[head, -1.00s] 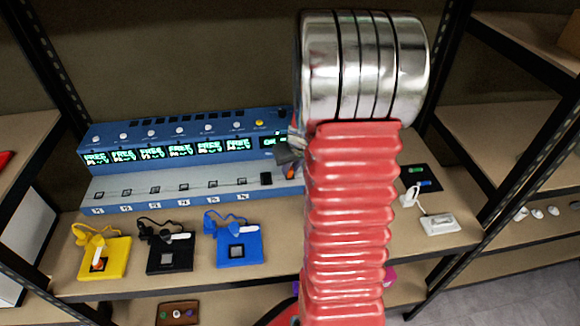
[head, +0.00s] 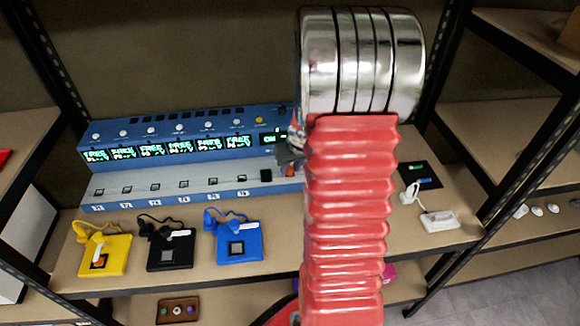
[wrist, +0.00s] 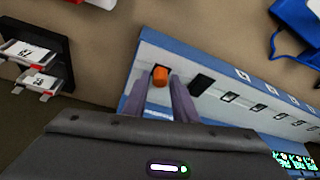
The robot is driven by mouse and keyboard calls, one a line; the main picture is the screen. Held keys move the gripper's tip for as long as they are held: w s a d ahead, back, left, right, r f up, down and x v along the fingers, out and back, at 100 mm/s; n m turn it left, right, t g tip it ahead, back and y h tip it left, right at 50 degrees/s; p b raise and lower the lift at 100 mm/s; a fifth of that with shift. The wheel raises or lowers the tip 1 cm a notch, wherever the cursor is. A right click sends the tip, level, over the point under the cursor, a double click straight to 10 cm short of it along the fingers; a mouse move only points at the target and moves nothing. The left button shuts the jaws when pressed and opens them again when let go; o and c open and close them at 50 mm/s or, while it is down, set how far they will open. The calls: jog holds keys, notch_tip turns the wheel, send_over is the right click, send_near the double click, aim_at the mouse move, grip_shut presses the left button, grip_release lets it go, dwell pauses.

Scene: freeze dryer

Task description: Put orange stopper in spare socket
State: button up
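The orange stopper (wrist: 160,77) shows between my gripper's two grey fingertips in the wrist view. My gripper (wrist: 161,82) appears shut on it, with little gap on either side. The stopper is at the end of the socket row on the blue and grey freeze dryer (wrist: 140,82), beside a black stopper (wrist: 202,82). In the head view my gripper (head: 287,155) is mostly hidden by my red arm, and a bit of the orange stopper (head: 290,171) shows below it. I cannot tell how far the stopper is inside a socket.
Small sockets with numbered labels (head: 155,187) run left along the dryer. Yellow (head: 118,258), black (head: 183,252) and blue (head: 255,248) pads stand in front. A white device (head: 440,221) lies to the right. Shelf posts flank the bench. A black rack (wrist: 55,45) shows in the wrist view.

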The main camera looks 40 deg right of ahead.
jog(key=o, duration=0.3)
jog(key=shift+r, duration=0.1)
jog(key=v, duration=1.3)
jog(key=shift+r, duration=0.25)
jog(key=shift+s+a, duration=0.2)
dwell(0.3)
